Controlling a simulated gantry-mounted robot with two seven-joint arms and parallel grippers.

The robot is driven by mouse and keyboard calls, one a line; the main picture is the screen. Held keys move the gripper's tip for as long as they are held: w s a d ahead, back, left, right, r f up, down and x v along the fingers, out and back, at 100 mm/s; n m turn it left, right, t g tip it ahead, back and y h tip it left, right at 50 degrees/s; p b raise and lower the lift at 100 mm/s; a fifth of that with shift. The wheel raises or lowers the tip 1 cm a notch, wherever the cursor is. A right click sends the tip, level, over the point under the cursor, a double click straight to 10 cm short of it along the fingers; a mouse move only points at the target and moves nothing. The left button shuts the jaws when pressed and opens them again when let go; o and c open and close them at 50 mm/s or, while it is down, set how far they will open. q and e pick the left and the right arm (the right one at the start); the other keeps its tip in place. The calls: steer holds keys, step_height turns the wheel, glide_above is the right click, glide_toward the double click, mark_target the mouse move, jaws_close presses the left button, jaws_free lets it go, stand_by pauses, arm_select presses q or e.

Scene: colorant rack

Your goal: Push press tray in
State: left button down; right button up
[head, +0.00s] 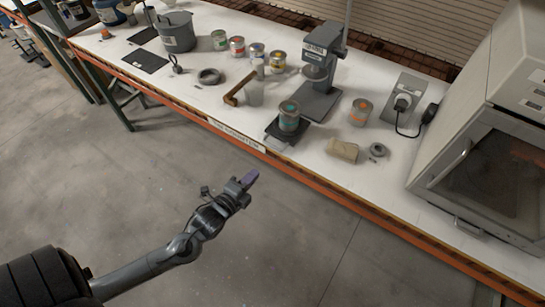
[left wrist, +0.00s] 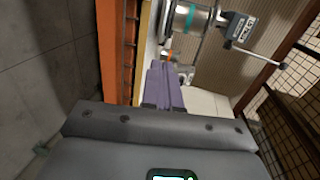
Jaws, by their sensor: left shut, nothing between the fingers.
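The grey press (head: 322,62) stands on the white bench. Its dark tray (head: 278,138) sticks out at the bench's front edge, with a metal can with a teal mark (head: 289,116) standing on it. My left gripper (head: 251,178) is shut and empty, held out in front of the bench, apart from the tray. In the left wrist view its purple fingers (left wrist: 165,88) are together, and the can (left wrist: 188,20) shows beyond them at the top. The press (left wrist: 240,28) shows partly there too. My right gripper is in neither view.
A can with an orange mark (head: 360,112) and a tan block (head: 343,150) lie right of the tray. A clear beaker (head: 254,94) and a brown handled tool (head: 238,90) are left of it. A large oven-like cabinet (head: 490,150) fills the right end. The floor before the bench is clear.

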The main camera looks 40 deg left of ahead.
arm_select(q)
steer(key=x, duration=1.2)
steer(key=shift+b, duration=0.35)
steer(key=shift+w, duration=0.15)
